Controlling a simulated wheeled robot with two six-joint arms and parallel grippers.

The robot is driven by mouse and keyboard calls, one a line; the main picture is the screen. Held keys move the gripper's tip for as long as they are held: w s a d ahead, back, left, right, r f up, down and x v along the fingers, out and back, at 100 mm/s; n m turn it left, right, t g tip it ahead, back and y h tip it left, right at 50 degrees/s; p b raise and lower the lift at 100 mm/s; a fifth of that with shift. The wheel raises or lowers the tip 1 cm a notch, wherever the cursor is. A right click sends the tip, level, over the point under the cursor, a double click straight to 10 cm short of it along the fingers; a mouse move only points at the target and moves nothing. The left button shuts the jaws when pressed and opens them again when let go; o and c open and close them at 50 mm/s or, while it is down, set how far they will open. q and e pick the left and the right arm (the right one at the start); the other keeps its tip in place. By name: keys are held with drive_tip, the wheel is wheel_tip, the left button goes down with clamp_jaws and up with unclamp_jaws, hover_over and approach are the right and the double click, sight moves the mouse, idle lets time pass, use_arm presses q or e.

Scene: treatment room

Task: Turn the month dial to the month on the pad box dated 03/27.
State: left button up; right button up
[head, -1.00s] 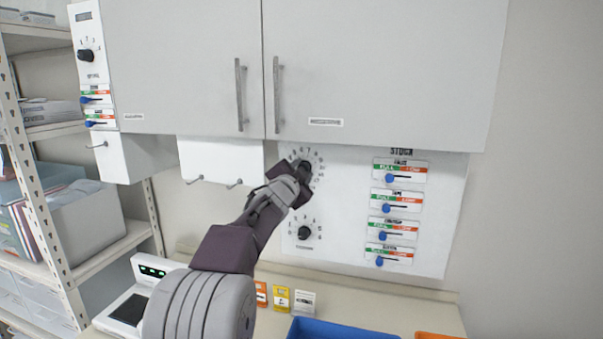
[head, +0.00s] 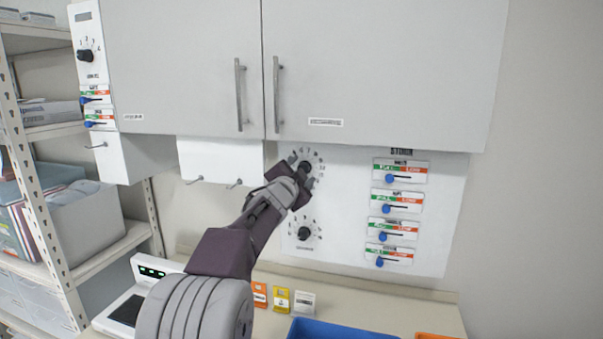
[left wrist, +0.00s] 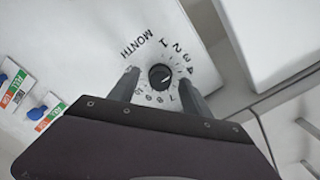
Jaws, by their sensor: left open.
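The month dial is a round black knob (left wrist: 161,77) with numbers around it and the word MONTH beside it on the white wall panel. In the head view the same knob (head: 305,169) shows just beyond my left gripper (head: 304,176). In the left wrist view my left gripper (left wrist: 161,88) is open, with one finger on each side of the knob and visible gaps. Small pad boxes stand on the counter: an orange one (head: 260,295), a yellow one (head: 281,299) and a white one (head: 304,303). Their printed dates are too small to read. My right gripper is not in view.
A second black dial (head: 303,233) sits lower on the panel (head: 345,225). Several blue sliders are at its right. Cabinet doors (head: 385,65) with handles hang above. A blue bin (head: 340,331) and a device with a green display (head: 152,272) stand on the counter.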

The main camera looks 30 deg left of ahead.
use_arm(q)
drive_tip(key=v, duration=0.8)
drive_tip(key=shift+s, duration=0.15)
